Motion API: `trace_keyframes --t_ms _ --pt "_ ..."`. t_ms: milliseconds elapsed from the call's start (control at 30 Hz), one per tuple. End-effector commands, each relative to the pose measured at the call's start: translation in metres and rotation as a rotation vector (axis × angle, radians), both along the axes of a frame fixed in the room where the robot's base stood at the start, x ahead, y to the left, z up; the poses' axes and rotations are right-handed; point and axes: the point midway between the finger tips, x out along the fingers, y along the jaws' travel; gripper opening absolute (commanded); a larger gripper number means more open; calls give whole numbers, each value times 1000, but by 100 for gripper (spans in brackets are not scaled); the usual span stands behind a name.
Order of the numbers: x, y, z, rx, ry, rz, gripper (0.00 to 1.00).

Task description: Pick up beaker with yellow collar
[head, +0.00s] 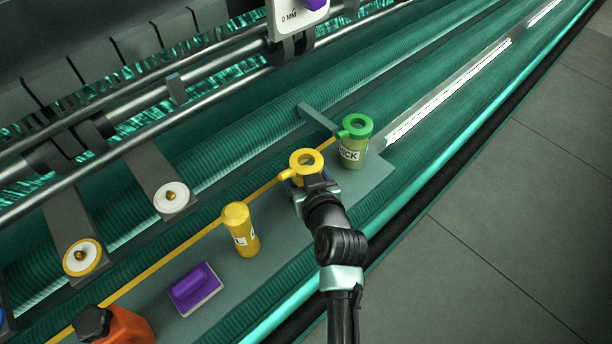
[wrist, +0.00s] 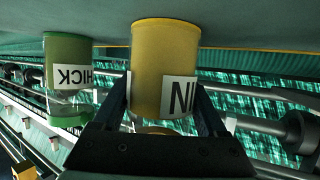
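The beaker with the yellow collar (head: 301,158) stands on the grey-green shelf, with its lower body hidden behind my gripper in the head view. In the wrist view, which is upside down, its yellow body (wrist: 165,60) and a white label with black letters fill the middle. My gripper (wrist: 162,85) has one finger on each side of the beaker, close against its sides. Whether the fingers press on it I cannot tell. The beaker's base appears to be at the shelf surface.
A green-collared beaker (head: 353,150) stands close by at the right. A yellow capped bottle (head: 240,230), a purple block (head: 195,289) and an orange container (head: 122,326) are on the shelf (head: 265,275) to the left. Metal rollers and netting lie behind.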

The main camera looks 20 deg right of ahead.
Motion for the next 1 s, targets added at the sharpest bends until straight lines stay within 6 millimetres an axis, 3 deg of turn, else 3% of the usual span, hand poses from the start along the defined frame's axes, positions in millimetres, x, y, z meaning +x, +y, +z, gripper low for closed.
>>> trace_keyframes --t_ms 33,300,400,667,767,1000 --pt "0 0 0 0 0 0 64" --pt "0 0 0 0 0 0 15" --pt "0 0 1 -1 -2 -1 1" --pt "0 0 5 -1 -4 0 1" --pt "1 -1 17 -3 -7 0 1" --pt "1 0 66 -4 -9 1 1"
